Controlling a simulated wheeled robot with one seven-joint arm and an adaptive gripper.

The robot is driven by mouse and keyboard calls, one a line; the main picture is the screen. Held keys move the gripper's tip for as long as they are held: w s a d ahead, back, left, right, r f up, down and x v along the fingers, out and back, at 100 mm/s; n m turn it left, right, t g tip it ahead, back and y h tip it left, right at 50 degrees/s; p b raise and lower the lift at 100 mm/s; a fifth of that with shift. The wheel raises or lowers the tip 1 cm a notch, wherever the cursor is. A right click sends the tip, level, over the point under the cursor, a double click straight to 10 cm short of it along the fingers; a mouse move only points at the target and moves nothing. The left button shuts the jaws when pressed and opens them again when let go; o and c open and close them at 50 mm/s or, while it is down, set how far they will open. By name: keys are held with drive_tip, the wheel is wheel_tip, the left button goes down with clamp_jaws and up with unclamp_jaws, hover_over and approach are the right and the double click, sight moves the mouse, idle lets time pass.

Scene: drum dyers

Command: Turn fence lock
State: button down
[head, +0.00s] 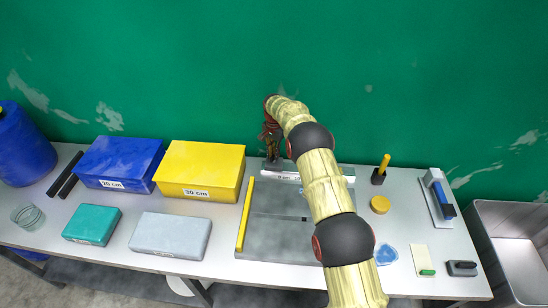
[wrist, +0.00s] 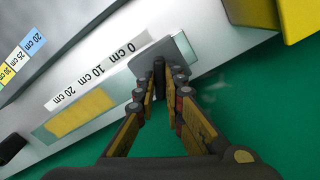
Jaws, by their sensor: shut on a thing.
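My gripper (wrist: 160,88) is shut on a small dark upright lever, the fence lock (wrist: 159,66), which stands at a grey plate (wrist: 181,47) on the end of the fence rail (wrist: 85,88). In the head view, my gripper (head: 271,146) reaches down behind the back edge of the grey board (head: 275,228), at the left end of the rail (head: 285,177). The lock is mostly hidden there by my gripper.
A yellow box (head: 203,168) stands close to the left of my gripper, with a blue box (head: 118,162) beyond it. A yellow bar (head: 245,214) lies along the board's left side. A green wall (head: 200,60) rises close behind. A black holder (head: 378,177) stands right.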

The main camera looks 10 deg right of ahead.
drive_tip(key=n+b, duration=0.1)
drive_tip(key=n, duration=0.4)
drive_tip(key=shift+n, duration=0.3)
idle(0.4)
drive_tip(key=c, duration=1.9)
unclamp_jaws()
wheel_tip(320, 180, up, 12)
drive_tip(key=shift+f, duration=0.1)
drive_tip(key=shift+w+n, duration=0.1)
drive_tip(key=shift+n, duration=0.2)
